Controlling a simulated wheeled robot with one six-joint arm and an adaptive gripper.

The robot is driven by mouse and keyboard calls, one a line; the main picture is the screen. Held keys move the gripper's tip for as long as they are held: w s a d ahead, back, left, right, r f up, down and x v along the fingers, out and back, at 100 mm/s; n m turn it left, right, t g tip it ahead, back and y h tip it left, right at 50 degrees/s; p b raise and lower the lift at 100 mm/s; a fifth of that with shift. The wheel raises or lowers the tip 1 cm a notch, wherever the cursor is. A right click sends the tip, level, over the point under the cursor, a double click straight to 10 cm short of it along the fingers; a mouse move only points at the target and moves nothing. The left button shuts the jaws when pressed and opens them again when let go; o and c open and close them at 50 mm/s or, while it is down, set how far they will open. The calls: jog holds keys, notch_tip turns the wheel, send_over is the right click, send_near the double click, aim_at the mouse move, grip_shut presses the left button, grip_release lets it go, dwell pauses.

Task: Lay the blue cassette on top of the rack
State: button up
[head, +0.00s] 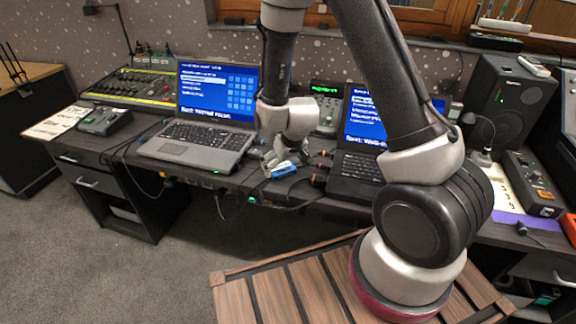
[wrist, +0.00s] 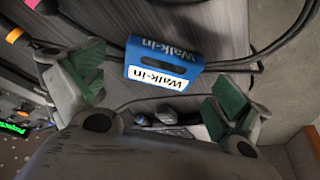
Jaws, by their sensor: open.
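The blue cassette (head: 284,170) lies near the front edge of the desk between the two laptops. In the wrist view the blue cassette (wrist: 165,52) shows a white "Walk-in" label and lies across dark cables. My gripper (head: 278,158) is low over the desk, just behind the cassette in the head view. In the wrist view my gripper (wrist: 158,88) has its green-padded fingers wide apart, with the cassette between and slightly beyond them, apparently untouched. A dark unit with a green display (head: 325,92) stands behind, between the laptops; I cannot tell for certain that it is the rack.
An open laptop (head: 198,140) stands left of my gripper and another laptop (head: 357,172) stands right, partly behind my arm. Cables run along the desk front around the cassette. A lighting console (head: 132,88) is at the back left, a speaker (head: 497,95) at the right.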

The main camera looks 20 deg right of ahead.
jog(key=shift+w+a+f, duration=0.15)
jog(key=shift+w+f, duration=0.05)
jog(key=shift+f, duration=0.4)
jog(key=c, duration=1.2)
jog(key=shift+o, duration=0.2)
jog(key=shift+r, duration=0.15)
